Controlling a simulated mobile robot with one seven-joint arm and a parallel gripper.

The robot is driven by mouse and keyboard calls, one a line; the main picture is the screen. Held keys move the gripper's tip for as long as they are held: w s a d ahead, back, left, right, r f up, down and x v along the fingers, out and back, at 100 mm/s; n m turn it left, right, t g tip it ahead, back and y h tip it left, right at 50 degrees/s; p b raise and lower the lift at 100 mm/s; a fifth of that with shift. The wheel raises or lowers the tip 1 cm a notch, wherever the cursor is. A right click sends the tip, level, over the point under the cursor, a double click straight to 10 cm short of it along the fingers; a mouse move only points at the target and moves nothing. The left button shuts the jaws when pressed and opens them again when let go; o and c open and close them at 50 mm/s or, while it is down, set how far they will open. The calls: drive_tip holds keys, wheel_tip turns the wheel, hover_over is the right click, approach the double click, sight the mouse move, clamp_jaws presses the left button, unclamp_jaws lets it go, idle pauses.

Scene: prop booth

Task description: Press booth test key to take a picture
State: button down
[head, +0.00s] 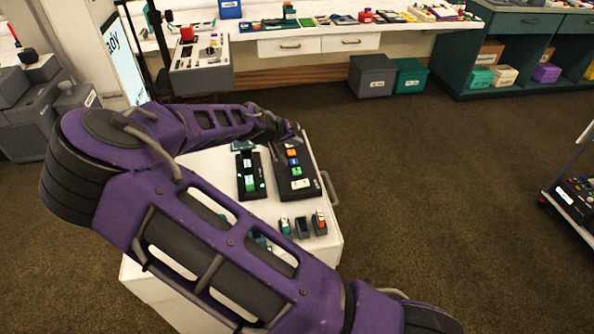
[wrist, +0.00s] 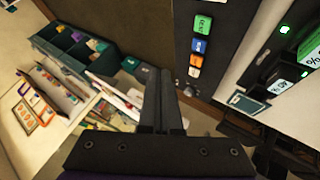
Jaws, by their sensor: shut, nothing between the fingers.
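The dark key panel (head: 283,178) lies on a white-topped cart. My gripper (wrist: 160,74) is shut and empty, appearing left of the knob and apart from the keys in the wrist view. In the head view it is at the panel's far end, largely hidden by my wrist.
A second dark unit (head: 250,182) with green lights lies left of the panel. Several small blocks stand at the cart's near edge, including an orange-and-white one (head: 319,222). A long counter (head: 400,30) with props runs behind.

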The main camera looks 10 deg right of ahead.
sight(295, 173)
drive_tip(key=shift+f+b, duration=2.8)
drive_tip(key=shift+f, duration=1.55)
drive_tip(key=shift+f, duration=0.4)
drive_tip(key=shift+f+b, duration=0.4)
drive_tip(key=shift+b, duration=0.05)
drive_tip(key=shift+r+p, duration=0.65)
drive_tip(key=shift+r, duration=0.15)
drive_tip(key=shift+r+p, duration=1.9)
drive_tip(key=shift+r, duration=0.65)
